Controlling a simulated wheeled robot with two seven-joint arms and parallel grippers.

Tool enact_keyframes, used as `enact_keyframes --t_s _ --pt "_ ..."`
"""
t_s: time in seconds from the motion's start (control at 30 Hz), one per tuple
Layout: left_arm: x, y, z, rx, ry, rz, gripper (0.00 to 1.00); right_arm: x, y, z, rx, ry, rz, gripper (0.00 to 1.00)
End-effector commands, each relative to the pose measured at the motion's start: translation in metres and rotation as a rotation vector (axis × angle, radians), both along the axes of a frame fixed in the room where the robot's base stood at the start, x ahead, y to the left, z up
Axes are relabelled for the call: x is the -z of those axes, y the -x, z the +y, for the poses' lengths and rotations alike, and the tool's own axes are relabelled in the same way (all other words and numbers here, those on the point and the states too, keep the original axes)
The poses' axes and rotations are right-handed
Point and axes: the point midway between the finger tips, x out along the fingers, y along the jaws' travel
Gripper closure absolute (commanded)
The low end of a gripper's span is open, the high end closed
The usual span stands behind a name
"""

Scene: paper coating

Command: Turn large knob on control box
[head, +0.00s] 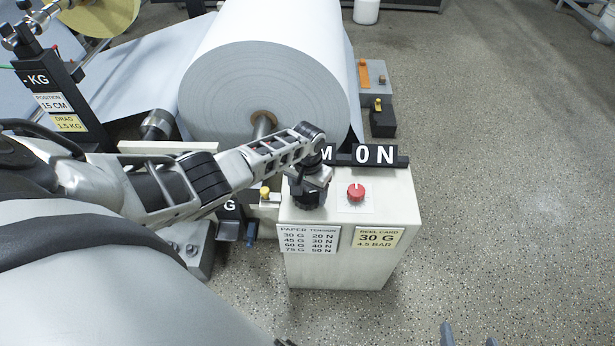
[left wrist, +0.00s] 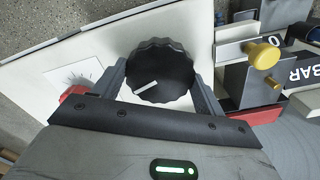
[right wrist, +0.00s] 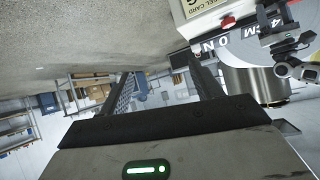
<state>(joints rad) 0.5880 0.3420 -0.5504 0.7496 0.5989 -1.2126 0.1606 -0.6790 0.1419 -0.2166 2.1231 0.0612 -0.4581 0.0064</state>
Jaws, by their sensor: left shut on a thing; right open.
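The control box (head: 340,262) is a pale box in the middle of the head view. The large knob (left wrist: 160,72) is black and ribbed with a white pointer line, which points toward the lower left in the left wrist view. In the head view the knob (head: 309,200) is mostly hidden under my left gripper (head: 312,178). My left gripper (left wrist: 160,85) is shut on the knob, with one finger on each side of it. My right gripper (right wrist: 158,88) is open and empty, away from the box. Its tips show at the bottom edge of the head view (head: 467,336).
A small red knob (head: 356,191) sits on the box top right of the large knob. A large paper roll (head: 270,75) is behind the box. The floor (head: 500,200) to the right is clear.

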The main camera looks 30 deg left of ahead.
Motion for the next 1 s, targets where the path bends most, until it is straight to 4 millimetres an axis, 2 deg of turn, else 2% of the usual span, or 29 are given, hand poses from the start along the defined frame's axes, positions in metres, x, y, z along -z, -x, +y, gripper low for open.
enact_keyframes --t_s 0.03,0.07,0.1,0.13,0.4,0.53,0.67,1.0 --pt "0.000 0.000 0.000 -0.001 0.001 0.001 0.51 0.000 0.000 0.000 0.000 0.000 0.000 0.35" --pt "0.000 0.000 0.000 -0.001 0.001 0.001 0.23 0.000 0.000 0.000 0.000 0.000 0.000 0.35" --pt "0.000 0.000 0.000 -0.001 0.001 0.000 0.12 0.000 0.000 0.000 0.000 0.000 0.000 0.35" --pt "0.000 0.000 0.000 -0.001 0.000 0.000 0.07 0.000 0.000 0.000 0.000 0.000 0.000 0.35" --pt "-0.001 0.000 0.000 -0.001 0.000 0.000 0.07 0.000 0.000 0.000 0.000 0.000 0.000 0.35" --pt "-0.011 0.000 0.000 -0.002 0.000 -0.001 0.07 -0.006 0.000 0.000 0.000 0.004 0.000 0.35" --pt "-0.035 -0.001 0.000 0.000 0.001 -0.004 0.07 -0.013 0.001 -0.002 -0.002 0.017 0.006 0.35" --pt "-0.115 0.000 0.001 0.000 0.000 -0.003 0.07 -0.016 0.004 -0.008 -0.017 0.066 0.027 0.35"
